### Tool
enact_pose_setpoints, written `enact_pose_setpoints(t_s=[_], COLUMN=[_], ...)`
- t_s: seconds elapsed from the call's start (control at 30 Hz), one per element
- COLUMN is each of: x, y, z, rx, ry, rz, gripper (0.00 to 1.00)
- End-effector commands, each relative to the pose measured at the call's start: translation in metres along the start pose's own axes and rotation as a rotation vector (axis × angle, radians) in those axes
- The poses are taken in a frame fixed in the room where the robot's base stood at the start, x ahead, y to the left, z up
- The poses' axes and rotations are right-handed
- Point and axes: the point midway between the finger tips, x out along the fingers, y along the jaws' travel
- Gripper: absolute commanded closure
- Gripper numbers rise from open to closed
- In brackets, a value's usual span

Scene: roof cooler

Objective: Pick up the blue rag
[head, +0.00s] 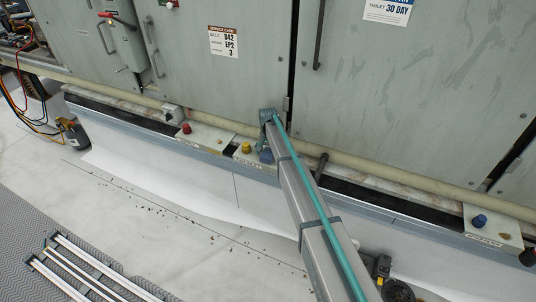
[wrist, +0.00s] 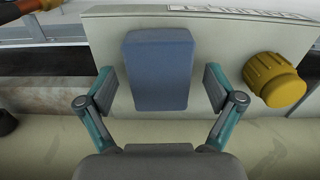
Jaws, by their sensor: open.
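The blue rag (wrist: 158,68) looks like a smooth, blue rounded block in the wrist view. It lies on a pale plate (wrist: 112,48), left of a yellow knob. In the head view the blue rag (head: 266,156) shows small beside my arm, on the ledge below the cabinets. My gripper (wrist: 159,87) is open, with one finger on each side of the rag's lower part. Gaps show between both fingers and the rag. I cannot tell the height of the fingertips above the plate. My arm largely hides the gripper in the head view.
The yellow knob (wrist: 273,80) stands close to the right finger. A cream pipe (head: 370,167) runs along the cabinet fronts (head: 420,90). A red knob (head: 186,128) and another blue knob (head: 479,221) sit on the ledge. The white floor (head: 150,185) is mostly clear.

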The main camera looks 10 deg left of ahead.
Motion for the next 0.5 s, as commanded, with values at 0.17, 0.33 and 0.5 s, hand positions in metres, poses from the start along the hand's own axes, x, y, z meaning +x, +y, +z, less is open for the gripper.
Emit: enact_pose_setpoints(t_s=[0.17, 0.33, 0.5], x=[0.002, 0.0018, 0.0016], y=[0.0001, 0.0001, 0.0001], z=[-0.0001, 0.0, -0.0001], rx=[0.0, 0.0, 0.0], ry=[0.0, 0.0, 0.0], rz=[0.0, 0.0, 0.0], gripper=[0.08, 0.28, 0.57])
